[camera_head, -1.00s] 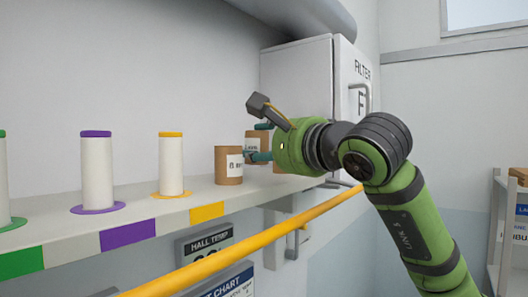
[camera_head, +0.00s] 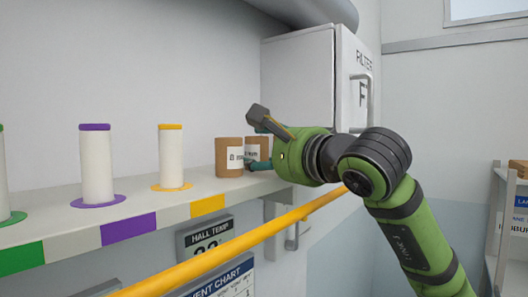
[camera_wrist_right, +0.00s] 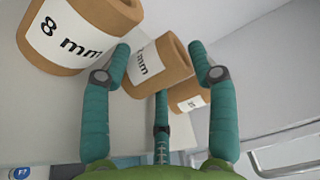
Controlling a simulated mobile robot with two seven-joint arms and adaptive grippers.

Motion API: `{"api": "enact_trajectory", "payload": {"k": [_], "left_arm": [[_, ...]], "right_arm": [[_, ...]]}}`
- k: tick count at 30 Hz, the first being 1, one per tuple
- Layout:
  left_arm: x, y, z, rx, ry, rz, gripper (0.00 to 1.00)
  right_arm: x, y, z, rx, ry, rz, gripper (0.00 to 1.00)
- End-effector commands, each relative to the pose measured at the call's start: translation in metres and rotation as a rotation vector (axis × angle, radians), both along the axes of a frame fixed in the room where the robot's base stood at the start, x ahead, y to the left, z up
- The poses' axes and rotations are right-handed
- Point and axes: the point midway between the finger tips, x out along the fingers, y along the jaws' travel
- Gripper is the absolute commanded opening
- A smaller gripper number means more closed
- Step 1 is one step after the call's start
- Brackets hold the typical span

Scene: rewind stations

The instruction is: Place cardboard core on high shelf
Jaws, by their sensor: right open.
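Brown cardboard cores with white labels stand upright on the high shelf (camera_head: 60,222). The nearest core (camera_head: 229,158) is in clear view; a second core (camera_head: 257,147) is partly behind my right gripper (camera_head: 257,164). In the right wrist view, a large core (camera_wrist_right: 78,35) marked "8 mm" is at upper left. Another core (camera_wrist_right: 160,65) appears between the spread teal fingers of my right gripper (camera_wrist_right: 160,62), and a smaller core (camera_wrist_right: 188,97) is behind it. The fingers are open; whether they touch the middle core cannot be told. My left gripper is not in view.
Spindles with purple (camera_head: 97,165), yellow (camera_head: 171,157) and green tops stand along the shelf to the left. A yellow rail (camera_head: 235,238) runs in front, below the shelf. A white filter cabinet (camera_head: 300,85) stands behind the gripper. A rack (camera_head: 510,225) is at far right.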

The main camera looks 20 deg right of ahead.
Motion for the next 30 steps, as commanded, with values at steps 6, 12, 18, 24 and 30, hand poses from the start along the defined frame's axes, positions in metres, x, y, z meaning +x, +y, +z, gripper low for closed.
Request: {"api": "enact_trajectory", "payload": {"k": [6, 12, 18, 24, 30], "left_arm": [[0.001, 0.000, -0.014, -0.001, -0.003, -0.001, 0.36], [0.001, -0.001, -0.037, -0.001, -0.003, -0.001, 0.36], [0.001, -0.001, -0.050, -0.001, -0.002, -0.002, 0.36], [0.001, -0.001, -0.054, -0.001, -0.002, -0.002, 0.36], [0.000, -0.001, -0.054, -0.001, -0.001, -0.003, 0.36]], "right_arm": [[-0.021, -0.008, 0.000, 0.000, -0.006, -0.001, 0.59], [-0.064, -0.023, -0.001, 0.000, -0.008, -0.002, 0.59], [-0.098, -0.034, 0.002, 0.000, -0.004, -0.002, 0.59], [-0.113, -0.039, 0.003, 0.000, -0.001, 0.000, 0.59], [-0.114, -0.039, 0.004, 0.000, 0.000, 0.000, 0.59]]}}
